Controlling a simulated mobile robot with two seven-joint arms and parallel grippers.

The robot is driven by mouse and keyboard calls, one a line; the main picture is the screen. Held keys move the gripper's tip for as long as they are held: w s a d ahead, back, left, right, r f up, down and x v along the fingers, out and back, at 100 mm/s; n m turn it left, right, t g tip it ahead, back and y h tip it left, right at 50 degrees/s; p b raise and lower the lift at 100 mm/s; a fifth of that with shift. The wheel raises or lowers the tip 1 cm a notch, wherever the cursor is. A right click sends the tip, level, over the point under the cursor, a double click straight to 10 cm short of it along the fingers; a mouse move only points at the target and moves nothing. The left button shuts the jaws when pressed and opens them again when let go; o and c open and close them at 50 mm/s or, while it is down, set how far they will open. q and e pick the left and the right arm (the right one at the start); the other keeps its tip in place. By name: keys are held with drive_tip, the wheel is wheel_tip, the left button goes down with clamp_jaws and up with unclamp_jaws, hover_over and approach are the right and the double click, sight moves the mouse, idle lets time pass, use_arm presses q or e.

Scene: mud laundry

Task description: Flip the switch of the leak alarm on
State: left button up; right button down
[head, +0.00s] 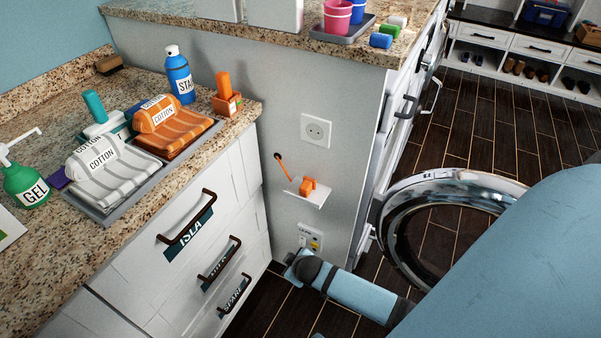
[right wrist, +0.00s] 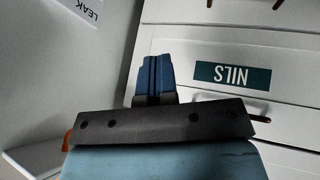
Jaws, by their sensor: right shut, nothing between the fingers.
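The leak alarm (head: 311,235) is a small white plate with yellow and dark marks, low on the grey end wall in the head view. Its switch is too small to tell which way it is set. In the right wrist view, a white label reading LEAK (right wrist: 80,10) shows upside down at the upper left, partly cut off. My right gripper (right wrist: 155,60) is shut and empty, its blue fingers together. In the head view it (head: 292,262) is just below and left of the alarm; contact cannot be told. My left gripper is not in view.
White drawers (head: 205,255) labelled ISLA, NILS and SPARE stand left of the wall. A small white shelf (head: 312,196) with an orange item (head: 307,186) juts out above the alarm. An open round washer door (head: 440,190) is at right. Dark floor lies below.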

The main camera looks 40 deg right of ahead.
use_arm(q)
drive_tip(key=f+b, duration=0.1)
drive_tip(key=b, duration=0.1)
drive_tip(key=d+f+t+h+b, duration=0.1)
drive_tip(key=b, duration=0.2)
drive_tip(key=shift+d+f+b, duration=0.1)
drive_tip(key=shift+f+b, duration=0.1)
drive_tip(key=shift+b, duration=0.15)
use_arm(e)
drive_tip(key=w+d+f+h, duration=0.1)
drive_tip(key=w+d+f, duration=0.1)
drive_tip(key=f, duration=0.2)
drive_tip(key=w+d+f+g+h, duration=0.1)
drive_tip(key=w+d+f, duration=0.2)
drive_tip(key=f, duration=0.1)
drive_tip(key=shift+d+f+m, duration=0.3)
drive_tip(key=shift+f, duration=0.1)
drive_tip(key=shift+f, duration=0.1)
